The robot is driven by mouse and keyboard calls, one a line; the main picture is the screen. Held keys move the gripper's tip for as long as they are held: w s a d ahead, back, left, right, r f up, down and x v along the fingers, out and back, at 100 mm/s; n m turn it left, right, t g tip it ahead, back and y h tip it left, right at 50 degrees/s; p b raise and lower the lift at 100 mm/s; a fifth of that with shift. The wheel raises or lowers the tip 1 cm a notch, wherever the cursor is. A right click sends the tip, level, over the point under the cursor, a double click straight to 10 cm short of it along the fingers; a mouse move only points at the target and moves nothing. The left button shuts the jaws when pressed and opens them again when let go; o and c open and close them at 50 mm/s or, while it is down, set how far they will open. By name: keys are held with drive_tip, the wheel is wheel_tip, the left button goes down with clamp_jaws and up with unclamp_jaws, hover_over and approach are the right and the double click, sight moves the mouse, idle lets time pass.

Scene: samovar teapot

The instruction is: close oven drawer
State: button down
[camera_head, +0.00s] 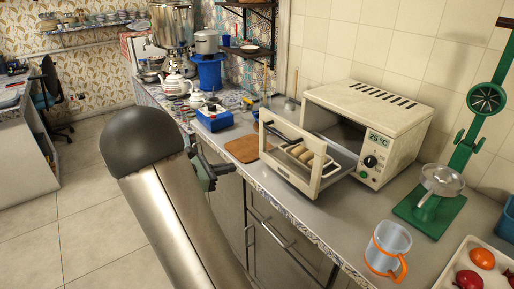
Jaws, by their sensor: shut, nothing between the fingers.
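The oven (385,112) is a cream box with a display reading 25 °C and a dark knob, standing on the counter against the tiled wall. Its drawer (290,177) is pulled out toward the front left, with a cream-framed front. The dark opening of the oven shows behind the drawer front. My gripper (222,170) is left of the drawer, apart from it in the picture, shut and empty. My arm hides part of the gripper.
A brown board (244,149) and a blue box (214,119) lie on the counter left of the drawer. A green juicer stand (430,211), a clear mug with orange trim (386,248) and a fruit tray (447,284) stand to the right. Cabinet handles (276,235) protrude below the counter.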

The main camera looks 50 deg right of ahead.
sight(269, 141)
drive_tip(key=d+h, duration=0.1)
drive_tip(key=d, duration=0.4)
drive_tip(key=d+n+p, duration=0.1)
drive_tip(key=d, duration=0.5)
drive_tip(key=d+n+h+p, duration=0.1)
drive_tip(key=d, duration=0.5)
drive_tip(key=shift+s+h, duration=0.1)
drive_tip(key=shift+h, duration=0.2)
